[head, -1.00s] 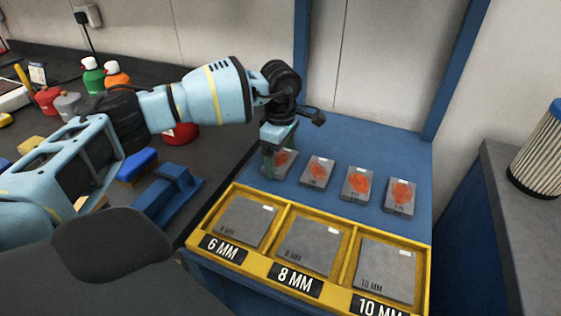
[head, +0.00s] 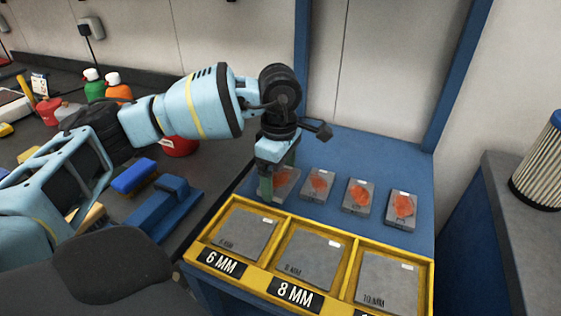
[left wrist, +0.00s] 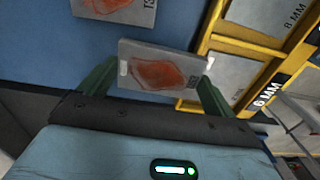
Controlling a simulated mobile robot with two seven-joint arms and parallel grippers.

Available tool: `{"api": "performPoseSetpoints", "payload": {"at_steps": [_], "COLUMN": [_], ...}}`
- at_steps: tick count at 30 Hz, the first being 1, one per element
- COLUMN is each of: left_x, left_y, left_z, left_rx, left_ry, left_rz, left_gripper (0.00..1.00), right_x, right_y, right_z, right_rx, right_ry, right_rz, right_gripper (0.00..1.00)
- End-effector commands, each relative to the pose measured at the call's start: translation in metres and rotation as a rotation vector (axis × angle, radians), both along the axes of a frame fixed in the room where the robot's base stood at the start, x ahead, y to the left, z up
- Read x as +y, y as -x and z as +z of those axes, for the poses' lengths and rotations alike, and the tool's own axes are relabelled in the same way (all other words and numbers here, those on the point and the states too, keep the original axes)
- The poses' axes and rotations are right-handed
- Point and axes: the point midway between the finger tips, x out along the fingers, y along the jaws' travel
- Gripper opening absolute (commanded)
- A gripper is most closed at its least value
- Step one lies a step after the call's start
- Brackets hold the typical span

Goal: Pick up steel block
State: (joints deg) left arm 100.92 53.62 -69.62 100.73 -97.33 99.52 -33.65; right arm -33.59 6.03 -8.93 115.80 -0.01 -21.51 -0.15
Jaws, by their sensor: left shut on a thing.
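Several grey steel blocks with orange-red patches stand in a row on the blue bench top. The leftmost steel block (head: 287,184) is partly hidden behind my left gripper (head: 270,188) in the head view. In the left wrist view this block (left wrist: 160,68) sits between the two green fingers, and the gripper is shut on it. I cannot tell whether it is clear of the bench. The other steel blocks, second (head: 318,185), third (head: 358,196) and fourth (head: 402,208), stand to its right. My right gripper is not in view.
A yellow tray (head: 268,275) with compartments marked 6 MM, 8 MM and 10 MM holds grey plates just in front of the blocks. A blue post (head: 460,75) rises behind the bench. Bottles, including a green one (head: 94,88), stand at the left.

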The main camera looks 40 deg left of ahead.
Motion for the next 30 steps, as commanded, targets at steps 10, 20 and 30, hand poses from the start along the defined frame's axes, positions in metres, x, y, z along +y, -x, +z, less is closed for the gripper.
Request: {"api": "performPoseSetpoints", "payload": {"at_steps": [10, 20, 30], "left_x": [-0.036, -0.049, -0.050], "left_y": [0.051, 0.070, 0.071], "left_z": [0.006, 0.009, 0.009], "left_rx": [-0.002, -0.002, -0.002], "left_ry": [0.001, 0.001, 0.001], "left_rz": [-0.002, 0.001, 0.001], "left_gripper": [0.42, 0.42, 0.42], "right_x": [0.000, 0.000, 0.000], "right_y": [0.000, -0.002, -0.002], "right_z": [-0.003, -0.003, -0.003], "right_rx": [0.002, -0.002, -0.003], "right_ry": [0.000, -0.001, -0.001], "right_rz": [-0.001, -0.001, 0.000], "right_gripper": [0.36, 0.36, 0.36]}}
